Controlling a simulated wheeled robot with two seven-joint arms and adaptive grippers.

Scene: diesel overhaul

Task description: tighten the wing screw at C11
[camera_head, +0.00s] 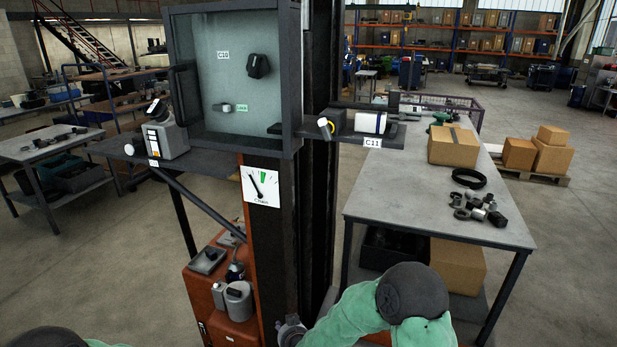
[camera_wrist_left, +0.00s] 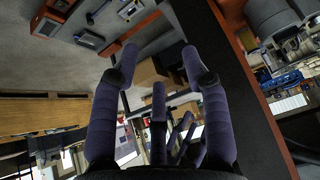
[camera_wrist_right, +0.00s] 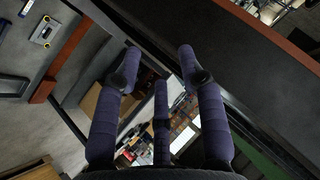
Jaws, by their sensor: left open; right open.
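The C11 label (camera_head: 372,143) is on the front edge of a dark shelf (camera_head: 345,138) on the right of the column. On this shelf are a white-faced round knob (camera_head: 325,127) on a dark block and a white body with a blue band (camera_head: 370,122). I cannot tell which part is the wing screw. My left gripper (camera_wrist_left: 158,62) is open and empty in its wrist view; it is outside the head view. My right gripper (camera_wrist_right: 160,62) is open and empty in its wrist view. In the head view my right arm is low, well below the shelf.
An open grey cabinet (camera_head: 233,138) labelled C10 stands left of the column. A gauge (camera_head: 262,187) is below it. A grey device (camera_head: 166,139) sits on a left bracket. The right workbench (camera_head: 420,195) holds a cardboard box (camera_head: 453,147) and loose dark parts.

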